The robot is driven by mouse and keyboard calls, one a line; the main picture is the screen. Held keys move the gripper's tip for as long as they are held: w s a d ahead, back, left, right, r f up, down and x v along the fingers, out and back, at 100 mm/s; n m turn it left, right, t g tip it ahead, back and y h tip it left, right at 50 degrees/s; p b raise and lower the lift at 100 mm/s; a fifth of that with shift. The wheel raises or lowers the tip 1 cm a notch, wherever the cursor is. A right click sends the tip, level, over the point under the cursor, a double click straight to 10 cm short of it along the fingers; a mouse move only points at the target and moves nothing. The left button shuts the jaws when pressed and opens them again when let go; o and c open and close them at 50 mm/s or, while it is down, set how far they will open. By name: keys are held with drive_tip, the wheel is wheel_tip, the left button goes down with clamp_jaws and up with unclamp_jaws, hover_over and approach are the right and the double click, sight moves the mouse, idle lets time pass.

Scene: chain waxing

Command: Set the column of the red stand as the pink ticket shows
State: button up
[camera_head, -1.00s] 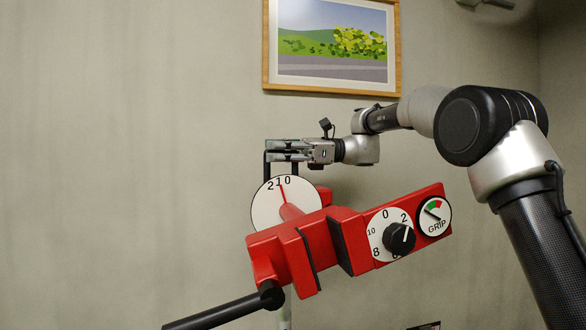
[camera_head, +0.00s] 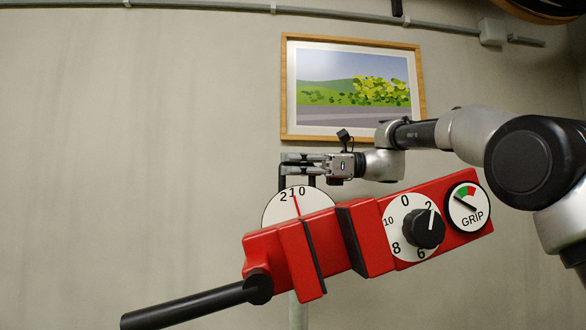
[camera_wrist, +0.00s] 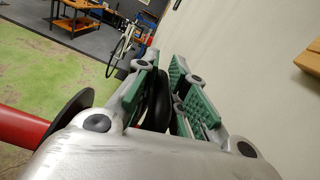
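The red stand's clamp head (camera_head: 370,238) fills the centre of the head view, tilted up to the right. It carries a white dial (camera_head: 405,240) with a black knob (camera_head: 425,228), pointing near 2, and a GRIP gauge (camera_head: 467,207). Behind it a white disc (camera_head: 280,208), partly hidden, reads 2, 1, 0 with a red needle near 1. The grey column (camera_head: 298,312) shows below. My gripper (camera_head: 288,163) is at the top of a black upright handle (camera_head: 281,180). In the wrist view, the green-padded fingers appear closed around a black bar (camera_wrist: 157,98). No pink ticket is visible.
A black lever (camera_head: 190,304) sticks out to the lower left from the clamp head. A framed picture (camera_head: 287,90) hangs on the wall behind. The wrist view shows green floor (camera_wrist: 40,75), a workbench (camera_wrist: 78,15) and a bicycle (camera_wrist: 122,48).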

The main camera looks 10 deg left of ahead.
drive_tip(key=o, duration=0.5)
drive_tip(key=v, duration=1.2)
drive_tip(key=shift+w+d, duration=0.1)
drive_tip(key=shift+d, duration=0.05)
